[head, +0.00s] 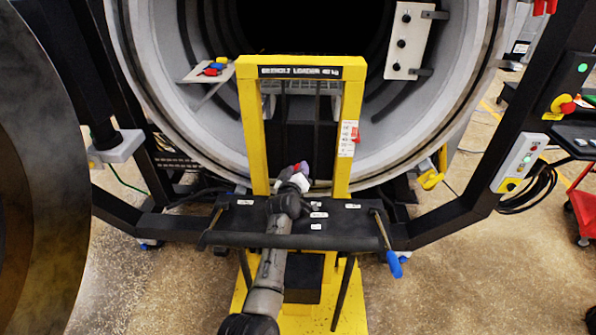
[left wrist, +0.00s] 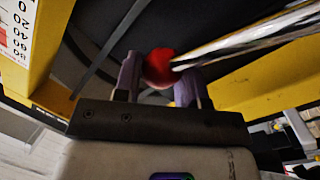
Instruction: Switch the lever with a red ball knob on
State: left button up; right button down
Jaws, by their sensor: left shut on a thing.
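The red ball knob (left wrist: 159,68) sits between the two purple-grey fingers of my left gripper (left wrist: 160,84) in the left wrist view. A shiny metal rod (left wrist: 245,40) runs from the knob to the upper right. In the head view my left gripper (head: 300,174) is at the lower middle of the yellow loader frame (head: 251,125), just above its black shelf. The knob is mostly hidden there by the gripper. My left gripper is shut on the knob. My right gripper is not in view.
The round furnace opening (head: 215,130) stands behind the loader. A control box (head: 520,162) and a red emergency button (head: 566,107) are at the right. Open floor lies lower right.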

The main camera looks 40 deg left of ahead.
pick_arm(q)
grip_shut()
